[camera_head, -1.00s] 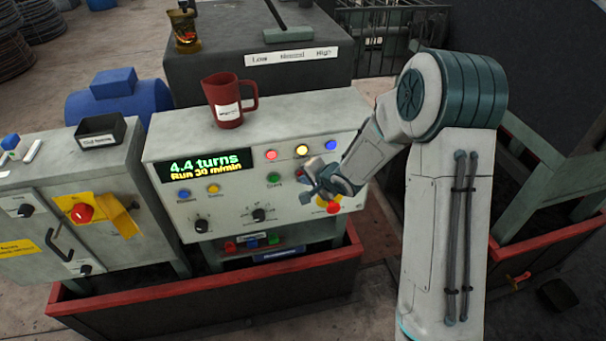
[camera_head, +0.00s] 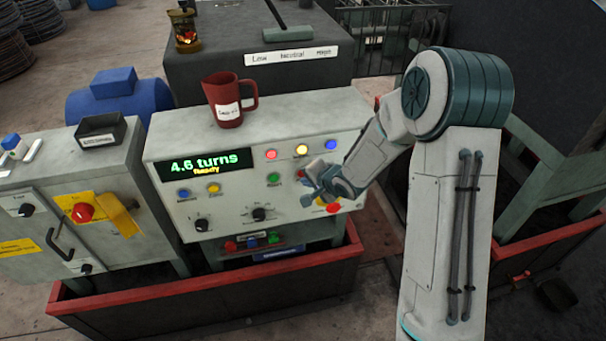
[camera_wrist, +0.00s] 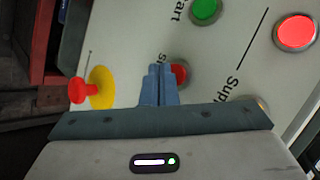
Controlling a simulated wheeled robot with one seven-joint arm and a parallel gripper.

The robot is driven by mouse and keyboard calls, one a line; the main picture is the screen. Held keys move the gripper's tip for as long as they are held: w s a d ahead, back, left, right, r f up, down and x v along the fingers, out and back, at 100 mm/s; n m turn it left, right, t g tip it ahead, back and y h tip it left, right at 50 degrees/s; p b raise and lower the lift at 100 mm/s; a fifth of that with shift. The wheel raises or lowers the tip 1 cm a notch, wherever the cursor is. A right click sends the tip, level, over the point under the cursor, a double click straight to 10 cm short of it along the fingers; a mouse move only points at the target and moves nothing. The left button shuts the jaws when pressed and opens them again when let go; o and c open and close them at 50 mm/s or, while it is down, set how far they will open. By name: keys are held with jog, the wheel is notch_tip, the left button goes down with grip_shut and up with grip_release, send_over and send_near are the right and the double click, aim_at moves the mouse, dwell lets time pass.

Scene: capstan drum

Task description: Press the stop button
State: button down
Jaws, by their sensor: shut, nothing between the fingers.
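The red stop button (camera_wrist: 180,75) shows in the wrist view, partly hidden behind my shut fingertips (camera_wrist: 160,80). Part of its "St..." label is visible beside it. My gripper (camera_head: 310,178) is at the right part of the control panel's front in the head view, where it covers the stop button. The fingers are together and empty, over or touching the button; I cannot tell which. The green start button (camera_head: 274,178) is just left of my gripper, and it also shows in the wrist view (camera_wrist: 205,10). The display (camera_head: 205,165) reads "4.6 turns" and "Ready".
A red emergency knob on a yellow base (camera_wrist: 88,92) sits close to my gripper. A red lamp (camera_wrist: 296,32) is on the panel's upper row. A red mug (camera_head: 226,105) stands on the panel top. A red-rimmed tray (camera_head: 170,295) lies below.

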jog(key=shift+s, duration=0.1)
jog(key=shift+s+d, duration=0.2)
jog(key=shift+s, duration=0.6)
jog(key=shift+s+d, duration=0.25)
jog(key=shift+s, duration=0.55)
jog(key=shift+s+d, duration=0.2)
jog(key=shift+s, duration=0.6)
